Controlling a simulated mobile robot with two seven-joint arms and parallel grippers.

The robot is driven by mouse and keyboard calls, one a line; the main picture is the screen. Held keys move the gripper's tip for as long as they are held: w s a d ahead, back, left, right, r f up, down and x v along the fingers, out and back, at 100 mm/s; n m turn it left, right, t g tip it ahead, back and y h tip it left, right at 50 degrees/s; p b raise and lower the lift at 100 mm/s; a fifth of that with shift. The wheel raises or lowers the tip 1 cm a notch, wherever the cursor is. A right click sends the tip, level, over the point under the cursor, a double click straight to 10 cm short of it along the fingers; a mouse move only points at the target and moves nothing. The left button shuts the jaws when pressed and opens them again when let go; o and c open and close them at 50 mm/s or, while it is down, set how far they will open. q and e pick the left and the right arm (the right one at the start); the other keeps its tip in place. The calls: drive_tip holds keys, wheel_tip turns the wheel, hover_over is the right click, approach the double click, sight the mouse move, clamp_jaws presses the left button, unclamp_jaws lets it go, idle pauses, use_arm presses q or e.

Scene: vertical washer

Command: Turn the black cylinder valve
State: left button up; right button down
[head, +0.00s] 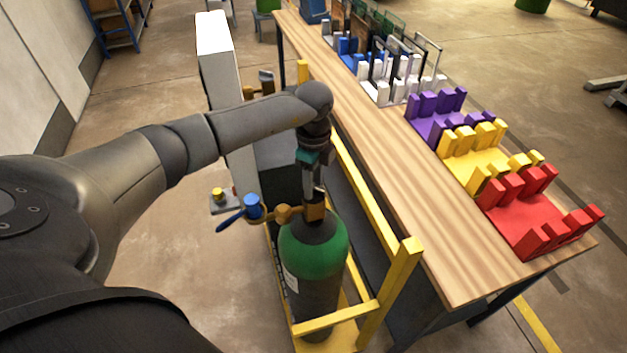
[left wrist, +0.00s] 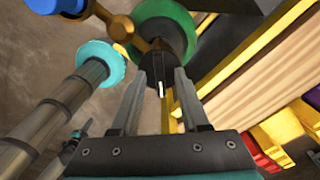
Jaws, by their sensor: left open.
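The gas cylinder (head: 310,290) has a black body and a green shoulder and stands upright in a yellow cart. Its brass valve fitting (head: 290,213) carries a blue knob (head: 252,206) and a blue lever out to the left. My left gripper (head: 314,200) points down over the cylinder's top, its fingers partly hiding the valve. In the left wrist view the fingers (left wrist: 160,80) are open, apart on either side of a dark valve part (left wrist: 160,58) above the green shoulder (left wrist: 170,22). I cannot tell whether they touch it. My right gripper is not in view.
The yellow cart frame (head: 395,275) surrounds the cylinder. A wooden workbench (head: 400,190) with purple (head: 440,118), yellow (head: 475,150) and red racks (head: 530,215) runs along the right. A white panel (head: 214,60) stands behind. The floor to the left is clear.

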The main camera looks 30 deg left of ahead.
use_arm(q)
clamp_jaws()
idle(0.4)
